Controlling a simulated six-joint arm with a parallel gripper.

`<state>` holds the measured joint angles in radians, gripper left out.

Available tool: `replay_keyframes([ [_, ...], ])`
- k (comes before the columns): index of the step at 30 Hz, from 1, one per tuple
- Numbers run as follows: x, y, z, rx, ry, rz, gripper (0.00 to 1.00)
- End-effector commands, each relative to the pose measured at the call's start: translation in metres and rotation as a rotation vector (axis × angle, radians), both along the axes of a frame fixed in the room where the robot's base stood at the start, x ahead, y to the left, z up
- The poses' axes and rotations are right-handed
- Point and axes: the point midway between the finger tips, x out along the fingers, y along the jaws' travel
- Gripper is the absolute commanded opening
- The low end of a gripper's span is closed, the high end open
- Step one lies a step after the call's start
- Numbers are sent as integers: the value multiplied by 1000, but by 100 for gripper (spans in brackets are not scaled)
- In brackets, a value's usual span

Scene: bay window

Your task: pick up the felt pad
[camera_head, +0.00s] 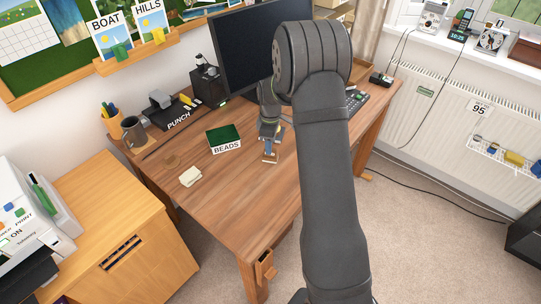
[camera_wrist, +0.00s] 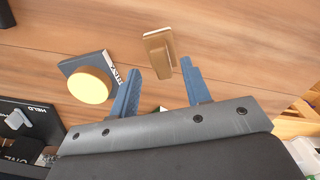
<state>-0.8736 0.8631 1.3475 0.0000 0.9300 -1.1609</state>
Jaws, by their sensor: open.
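My gripper (camera_head: 270,148) is over the desk (camera_head: 225,205), right of the BEADS box. In the wrist view its blue fingers (camera_wrist: 159,63) are apart, with nothing held between them. A tan block (camera_wrist: 158,44) with a raised grip and a pale edge lies on the wood just beyond the fingertips, roughly in line with the gap. It may be the felt pad; I cannot tell for certain. In the head view, tan and blue parts overlap at the gripper's tip, so the block is not clear there.
A blue-grey lettered box (camera_wrist: 88,62) with a round yellow disc (camera_wrist: 89,85) on it is left of the fingers. The desk's front is bare.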

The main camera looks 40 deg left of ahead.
Motion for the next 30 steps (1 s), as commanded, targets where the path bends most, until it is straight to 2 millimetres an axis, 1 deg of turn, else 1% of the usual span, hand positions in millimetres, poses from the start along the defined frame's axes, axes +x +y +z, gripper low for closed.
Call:
replay_keyframes([
  [1,-2,-1,-9,-4,3,0,44],
  [3,-2,-2,-21,-3,3,0,44],
  [6,-2,-2,-33,-1,2,0,44],
  [8,-2,-1,-36,0,1,1,44],
  [13,-2,-1,-36,1,0,1,44],
  [14,-2,-1,-36,1,0,1,42],
  [15,-2,-1,-35,1,0,1,34],
  [20,-2,-1,-35,1,0,0,2],
  [21,-2,-1,-35,1,0,0,0],
  [30,-2,-1,-34,1,0,1,0],
])
